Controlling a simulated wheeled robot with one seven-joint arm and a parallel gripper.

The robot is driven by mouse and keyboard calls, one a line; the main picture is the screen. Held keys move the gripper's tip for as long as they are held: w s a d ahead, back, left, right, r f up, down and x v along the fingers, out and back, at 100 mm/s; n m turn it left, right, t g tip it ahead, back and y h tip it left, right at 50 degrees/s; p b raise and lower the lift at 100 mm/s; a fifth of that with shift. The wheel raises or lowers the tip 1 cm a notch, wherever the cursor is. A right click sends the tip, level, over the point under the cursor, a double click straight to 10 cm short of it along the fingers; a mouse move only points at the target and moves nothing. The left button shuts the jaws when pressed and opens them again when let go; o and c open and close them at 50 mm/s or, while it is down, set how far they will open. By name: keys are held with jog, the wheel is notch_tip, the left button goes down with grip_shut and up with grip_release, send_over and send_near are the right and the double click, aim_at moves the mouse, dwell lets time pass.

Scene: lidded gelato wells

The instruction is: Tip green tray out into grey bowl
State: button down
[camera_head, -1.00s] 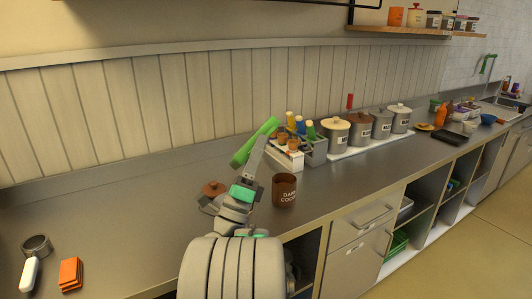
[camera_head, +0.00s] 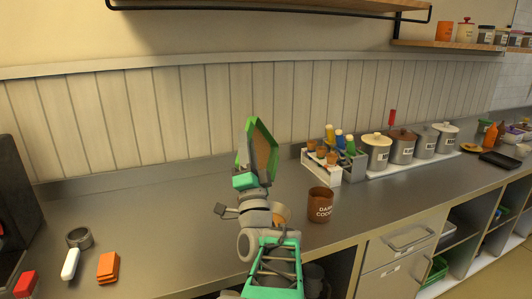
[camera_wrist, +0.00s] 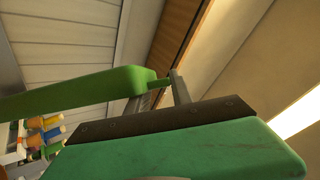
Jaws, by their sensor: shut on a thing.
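The green tray (camera_head: 272,131) is held up above the counter, tilted steeply, nearly on edge. Its tan-brown inner face shows; I cannot tell whether that is contents or floor. In the wrist view a green bar of the tray (camera_wrist: 75,92) runs to my fingers. My gripper (camera_head: 244,150) is shut on the tray at its left side; the fingers also show in the wrist view (camera_wrist: 165,92). A small round bowl (camera_head: 282,212) with a tan-brown inside sits on the counter below, partly hidden behind my arm. I cannot tell whether it is the grey bowl.
A brown dark cocoa tin (camera_head: 320,206) stands right of my arm. Behind it are a white bottle rack (camera_head: 322,170) and lidded pots (camera_head: 376,152). A white-handled tool (camera_head: 71,263) and orange blocks (camera_head: 107,267) lie at left.

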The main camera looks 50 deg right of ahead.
jog(key=w+a+n+y+p, duration=0.2)
jog(key=w+n+y+p, duration=0.5)
jog(key=w+n+p, duration=0.15)
jog(key=w+a+f+n+g+y+p, duration=0.1)
jog(key=w+f+n+g, duration=0.2)
jog(key=f, duration=0.4)
jog(key=w+a+f+n+g+y+p, duration=0.1)
jog(key=w+f+n+g+y, duration=0.1)
jog(key=f, duration=0.6)
jog(key=w+n+g, duration=0.1)
jog(key=w+g, duration=0.1)
jog(key=shift+w+f, duration=0.25)
jog(key=shift+w, duration=0.1)
jog(key=shift+n, duration=0.25)
jog(key=s+a+n+t+y, duration=0.1)
jog(key=s+a+n+y, duration=0.1)
jog(key=a, duration=1.4)
jog(key=s+a+f+n+y, duration=0.1)
jog(key=a+n+y, duration=0.3)
jog(key=a, duration=1.3)
jog(key=shift+s+a+f+t+y, duration=0.25)
jog(key=shift+s+t+y, duration=0.15)
jog(key=shift+s+y, duration=0.3)
jog(key=shift+s+r, duration=0.1)
jog(key=shift+r, duration=0.05)
